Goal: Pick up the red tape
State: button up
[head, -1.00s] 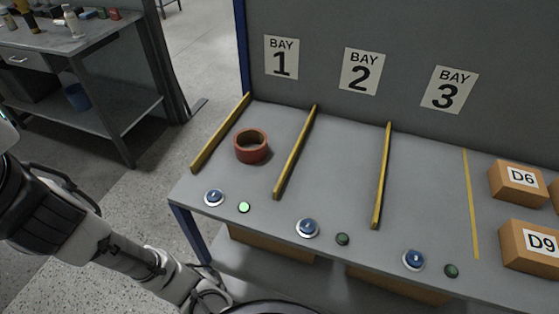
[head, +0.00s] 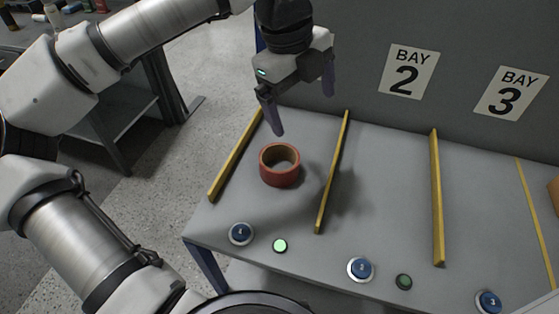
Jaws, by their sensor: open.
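The red tape (head: 280,177) is a ring-shaped roll lying flat on the grey table (head: 387,180). It is in the leftmost bay, between two yellow dividers, the left one (head: 236,157) and the right one (head: 333,172). My gripper (head: 303,107) is above the table, higher than the tape and toward the back wall. Its two dark fingers are spread wide and hold nothing. The gripper is apart from the tape.
Signs for bay 2 (head: 408,72) and bay 3 (head: 511,93) hang on the back wall. A third yellow divider (head: 437,195) stands further right. Blue buttons, such as the left one (head: 241,234), line the front edge. A green light (head: 280,246) glows. Bay 2 is empty.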

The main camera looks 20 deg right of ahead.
jog(key=w+a+f+n+y, duration=0.2)
jog(key=a+f+y, duration=0.1)
jog(key=a, duration=0.1)
send_near(279, 158)
jog(key=s+a, duration=0.2)
jog(key=s, duration=0.2)
jog(key=shift+w+d+f+p, duration=0.15)
jog(key=shift+f+p, duration=0.55)
jog(key=shift+f, duration=0.85)
jog(key=shift+s+d+f+p, duration=0.1)
jog(key=shift+d+f+p, duration=0.15)
jog(key=shift+f+p, duration=0.9)
jog(key=shift+f+b, duration=0.45)
jog(key=shift+b, duration=0.1)
jog(key=shift+c, duration=0.5)
jog(key=c, duration=1)
jog(key=shift+w+r, duration=0.1)
jog(key=shift+r, duration=0.05)
